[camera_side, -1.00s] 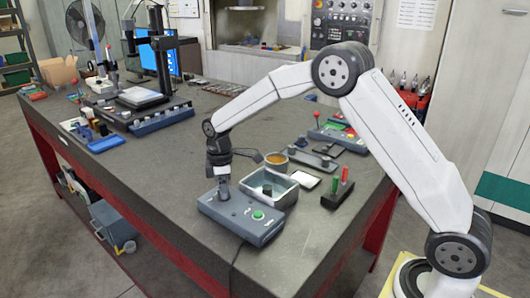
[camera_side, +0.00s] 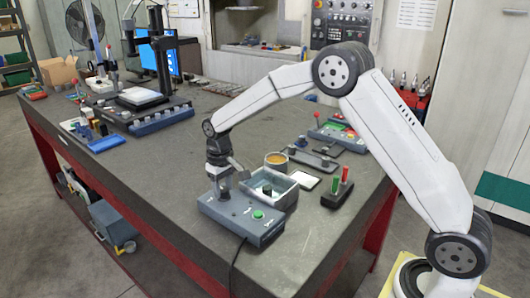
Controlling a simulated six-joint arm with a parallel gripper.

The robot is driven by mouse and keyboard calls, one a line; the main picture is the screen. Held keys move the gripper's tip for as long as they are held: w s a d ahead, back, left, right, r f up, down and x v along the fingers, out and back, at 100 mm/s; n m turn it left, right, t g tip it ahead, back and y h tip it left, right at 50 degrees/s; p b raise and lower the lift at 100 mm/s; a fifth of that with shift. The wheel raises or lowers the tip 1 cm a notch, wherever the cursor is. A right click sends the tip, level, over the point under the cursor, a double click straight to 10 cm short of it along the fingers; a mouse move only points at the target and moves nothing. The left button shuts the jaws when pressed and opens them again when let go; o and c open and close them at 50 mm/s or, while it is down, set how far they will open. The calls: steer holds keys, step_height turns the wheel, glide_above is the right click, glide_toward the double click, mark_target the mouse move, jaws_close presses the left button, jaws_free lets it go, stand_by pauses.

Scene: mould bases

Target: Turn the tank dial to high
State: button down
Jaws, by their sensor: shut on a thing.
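The tank unit is a blue-grey control box (camera_side: 232,217) at the table's front edge, with a green button (camera_side: 258,215) on its top. An open rectangular metal tank (camera_side: 284,198) stands at the box's back right. My gripper (camera_side: 223,192) points straight down over the left part of the box, beside the tank. It is shut on the dial there. The dial is mostly hidden by the fingers, so its setting cannot be read. Small pale marks show on the box top near the fingers, too small to read.
A round tan-filled cup (camera_side: 276,160) stands behind the tank. A white pad (camera_side: 304,181) and a black block with red and green handles (camera_side: 339,188) lie to the right. A machine with a blue base (camera_side: 150,115) stands at the back left. The table's middle left is clear.

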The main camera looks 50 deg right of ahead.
mark_target(223, 189)
steer(key=m, duration=0.5)
steer(key=shift+r+m, duration=0.1)
steer(key=shift+m, duration=2.5)
steer(key=shift+c, duration=1.2)
jaws_free()
steer(key=shift+r, duration=3.85)
